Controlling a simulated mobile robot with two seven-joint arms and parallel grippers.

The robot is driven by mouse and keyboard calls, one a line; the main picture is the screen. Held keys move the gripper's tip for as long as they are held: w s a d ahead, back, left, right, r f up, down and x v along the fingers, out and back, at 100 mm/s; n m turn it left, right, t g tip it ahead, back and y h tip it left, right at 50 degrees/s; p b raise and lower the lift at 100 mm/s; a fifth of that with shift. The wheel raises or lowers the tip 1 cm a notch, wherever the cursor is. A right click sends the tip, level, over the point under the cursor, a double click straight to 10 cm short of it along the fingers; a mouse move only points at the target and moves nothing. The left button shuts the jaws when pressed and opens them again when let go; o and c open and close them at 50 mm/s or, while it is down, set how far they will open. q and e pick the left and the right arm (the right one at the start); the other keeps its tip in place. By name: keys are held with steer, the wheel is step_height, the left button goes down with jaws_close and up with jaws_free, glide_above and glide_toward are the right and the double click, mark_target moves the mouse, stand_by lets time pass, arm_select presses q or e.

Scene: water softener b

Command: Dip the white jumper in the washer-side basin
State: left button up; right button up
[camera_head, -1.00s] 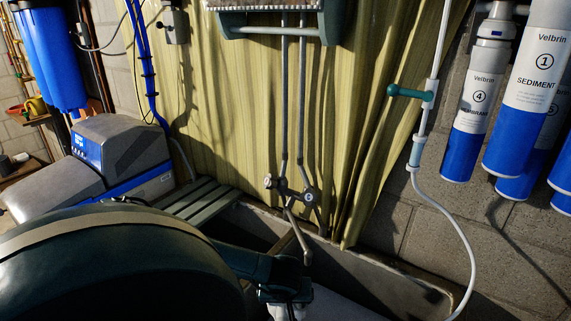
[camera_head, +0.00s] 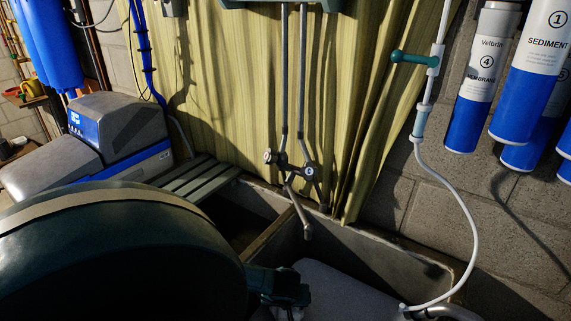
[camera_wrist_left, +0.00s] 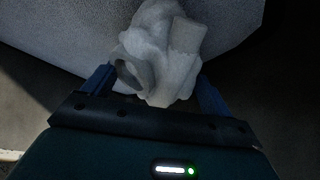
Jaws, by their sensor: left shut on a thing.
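The white jumper (camera_wrist_left: 160,45) is bunched between the blue fingers of my left gripper (camera_wrist_left: 155,88) in the left wrist view. My left gripper is shut on it. In the head view my left gripper (camera_head: 284,292) is at the bottom middle, near the front end of the sink divider (camera_head: 268,234), and most of the jumper is hidden. The sink has a dark left basin (camera_head: 232,222) and a right basin (camera_head: 350,250). A pale rounded surface (camera_head: 345,292) lies beside the gripper; I cannot tell what it is. My right gripper is out of view.
A tap (camera_head: 290,170) hangs over the divider. A slatted green board (camera_head: 197,182) lies left of the basins. A white hose (camera_head: 461,210) loops down at the right. The softener unit (camera_head: 120,135) stands left, and blue-and-white filter cartridges (camera_head: 477,85) hang on the right wall.

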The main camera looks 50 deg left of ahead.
arm_select(q)
step_height(320, 180, down, 10)
steer(key=b, duration=0.7)
steer(key=shift+f, duration=0.15)
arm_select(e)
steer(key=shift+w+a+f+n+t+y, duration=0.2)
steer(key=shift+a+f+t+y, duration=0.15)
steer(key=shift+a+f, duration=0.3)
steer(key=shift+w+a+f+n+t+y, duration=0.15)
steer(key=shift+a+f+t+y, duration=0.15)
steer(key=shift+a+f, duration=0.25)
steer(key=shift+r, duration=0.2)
arm_select(q)
steer(key=shift+w+d, duration=0.1)
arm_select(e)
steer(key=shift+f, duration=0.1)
arm_select(q)
steer(key=shift+w+d+b, duration=0.1)
steer(key=shift+d+b, duration=0.25)
steer(key=shift+b, duration=0.15)
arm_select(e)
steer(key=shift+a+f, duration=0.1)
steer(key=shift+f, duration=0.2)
arm_select(q)
steer(key=shift+a, duration=0.2)
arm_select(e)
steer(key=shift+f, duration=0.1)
arm_select(q)
steer(key=shift+s+a, duration=0.2)
steer(key=shift+a, duration=0.1)
